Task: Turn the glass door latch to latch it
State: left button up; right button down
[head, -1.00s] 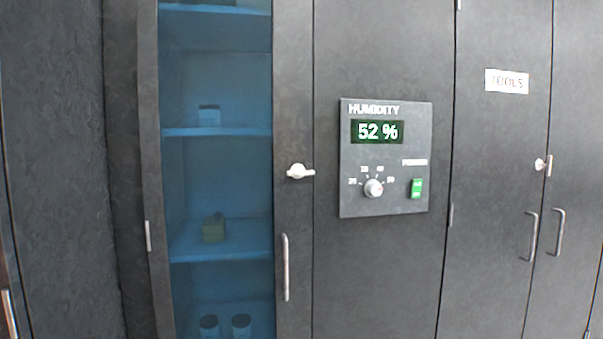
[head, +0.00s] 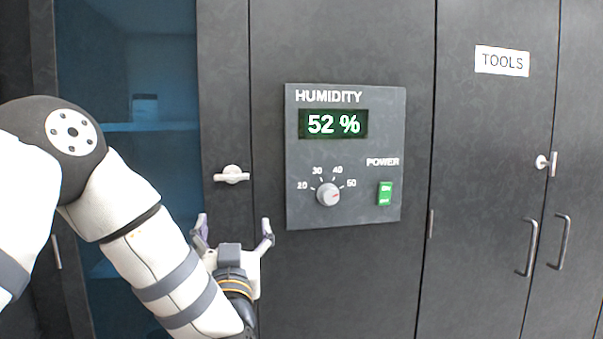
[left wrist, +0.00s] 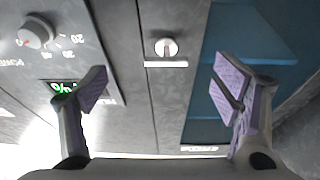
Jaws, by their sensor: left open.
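The glass door latch (head: 232,174) is a small pale knob with a lever lying roughly horizontal, on the dark frame right of the blue glass door (head: 125,75). The latch also shows in the left wrist view (left wrist: 166,48), near the top middle, where the scene appears upside down. My left gripper (head: 233,228) is open and empty, just below the latch in the head view. In the left wrist view its two purple-padded fingers (left wrist: 162,85) are spread wide, with the latch between them in direction but beyond the tips. No contact shows. My right gripper is out of view.
Right of the latch a humidity panel (head: 345,155) stands out, with a dial (head: 328,194) and a green power switch (head: 385,193); its display reads 52 %. Farther right are cabinet doors with a TOOLS label (head: 502,61) and handles.

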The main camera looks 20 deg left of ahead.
aim_at(231, 179)
pick_arm(q)
jog(key=shift+n+y, duration=0.4)
jog(key=shift+y, duration=0.3)
jog(key=x, duration=0.4)
jog(key=r+x, duration=0.1)
jog(key=x, duration=0.3)
jog(key=s+r+b+x, duration=0.1)
jog(key=x, duration=0.3)
jog(key=shift+w+r, duration=0.15)
jog(key=shift+r, duration=0.1)
jog(key=shift+w+a+r, duration=0.15)
jog(key=shift+w+r, duration=0.1)
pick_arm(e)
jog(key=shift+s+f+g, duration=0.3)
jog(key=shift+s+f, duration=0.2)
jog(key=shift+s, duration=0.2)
pick_arm(q)
jog(key=shift+c, duration=0.2)
jog(key=c, duration=1.1)
